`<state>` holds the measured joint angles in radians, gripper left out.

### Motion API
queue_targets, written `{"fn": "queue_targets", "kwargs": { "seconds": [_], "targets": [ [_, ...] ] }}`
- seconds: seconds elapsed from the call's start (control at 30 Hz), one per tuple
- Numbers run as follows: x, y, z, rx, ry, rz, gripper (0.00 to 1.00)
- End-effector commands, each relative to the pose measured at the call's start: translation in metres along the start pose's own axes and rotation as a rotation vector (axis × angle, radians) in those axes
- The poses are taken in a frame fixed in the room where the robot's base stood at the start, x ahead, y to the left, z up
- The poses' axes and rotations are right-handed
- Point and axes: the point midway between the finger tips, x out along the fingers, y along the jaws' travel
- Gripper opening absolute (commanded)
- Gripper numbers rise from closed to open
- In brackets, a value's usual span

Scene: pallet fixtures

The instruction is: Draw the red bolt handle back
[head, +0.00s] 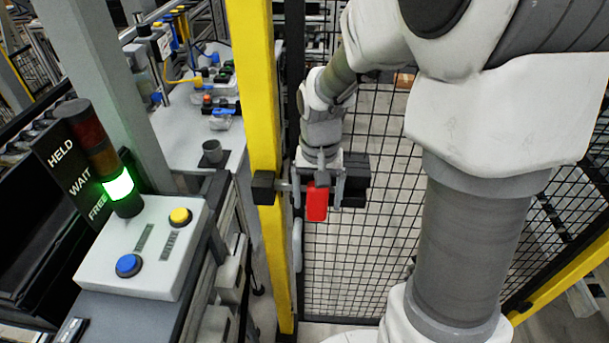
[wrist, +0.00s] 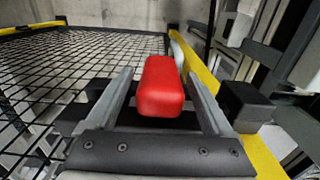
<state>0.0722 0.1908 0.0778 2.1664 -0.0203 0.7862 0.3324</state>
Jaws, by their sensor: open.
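The red bolt handle (head: 317,203) hangs at the bolt on the mesh gate beside the yellow post. In the wrist view the red handle (wrist: 161,86) lies between the two fingers, with a visible gap on each side. My gripper (head: 322,180) is at the handle, its fingers apart on either side of it; in the wrist view my gripper (wrist: 160,88) is open around the handle. The bolt bar (head: 288,187) runs from the handle side towards a black block (head: 264,187) on the yellow post. My gripper hides part of the bolt.
The yellow post (head: 262,90) stands just left of the handle. Black mesh (head: 370,240) fills the gate behind it. At left is a control box (head: 145,245) with blue and yellow buttons and a signal light (head: 118,186) glowing green at FREE. A workbench (head: 190,130) lies beyond the post.

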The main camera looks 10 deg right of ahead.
Motion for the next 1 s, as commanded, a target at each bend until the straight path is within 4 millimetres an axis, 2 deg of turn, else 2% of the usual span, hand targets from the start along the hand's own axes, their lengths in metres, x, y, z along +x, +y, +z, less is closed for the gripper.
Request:
{"fn": "queue_targets", "kwargs": {
  "seconds": [0.1,0.2,0.57,1.0],
  "targets": [
    [0.016,0.0,0.0,0.0,-0.001,0.001,0.86],
    [0.024,0.0,0.0,0.0,0.0,0.001,0.86],
    [0.027,0.0,0.0,0.0,0.001,0.0,0.84],
    [0.027,0.0,-0.001,0.0,0.001,0.0,0.05]
  ]
}}
